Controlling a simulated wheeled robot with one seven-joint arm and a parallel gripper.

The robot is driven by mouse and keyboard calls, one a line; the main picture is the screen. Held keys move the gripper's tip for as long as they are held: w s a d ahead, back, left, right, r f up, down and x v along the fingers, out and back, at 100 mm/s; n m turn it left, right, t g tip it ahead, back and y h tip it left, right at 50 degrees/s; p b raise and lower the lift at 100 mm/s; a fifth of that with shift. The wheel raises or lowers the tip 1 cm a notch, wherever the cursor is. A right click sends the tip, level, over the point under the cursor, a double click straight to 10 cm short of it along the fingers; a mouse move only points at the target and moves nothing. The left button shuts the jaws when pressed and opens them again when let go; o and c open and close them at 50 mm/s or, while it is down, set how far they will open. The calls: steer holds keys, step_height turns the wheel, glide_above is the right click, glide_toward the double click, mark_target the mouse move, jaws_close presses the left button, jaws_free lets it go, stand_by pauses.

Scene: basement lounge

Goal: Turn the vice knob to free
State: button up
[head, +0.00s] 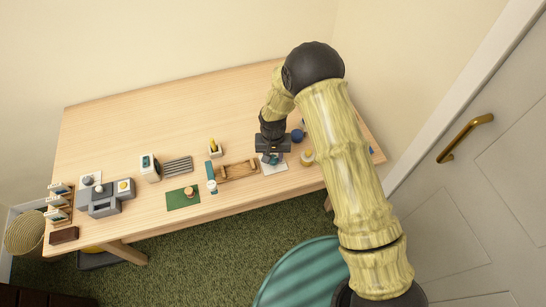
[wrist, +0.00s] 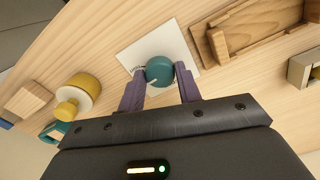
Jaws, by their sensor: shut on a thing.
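A round teal knob (wrist: 159,71) with a white pointer line sits on a white square plate (wrist: 130,52). Small dark marks, too small to read, show on the plate left of the knob. The pointer points to the lower left in the wrist view. My gripper (wrist: 161,80) is shut on the knob, with one purple finger on each side. In the head view my gripper (head: 272,151) is over the white plate (head: 275,169) near the table's front right, and it hides most of the knob.
A wooden frame-like fixture (wrist: 255,40) is beside the plate; it also shows in the head view (head: 238,170). A yellow and white round piece (wrist: 78,95) is on the plate's other side. A green mat (head: 183,198) and grey blocks (head: 105,198) are further left. The back of the table is clear.

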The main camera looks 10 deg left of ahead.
mark_target(273, 158)
steer(key=n+b, duration=0.1)
steer(key=n, duration=0.3)
steer(key=shift+n, duration=0.3)
steer(key=n, duration=0.3)
steer(key=shift+n, duration=0.4)
steer(key=n, duration=0.8)
steer(key=shift+n, duration=0.3)
steer(key=o, duration=1)
step_height(273, 158, up, 18)
steer(key=b, duration=0.1)
steer(key=shift+f, duration=0.25)
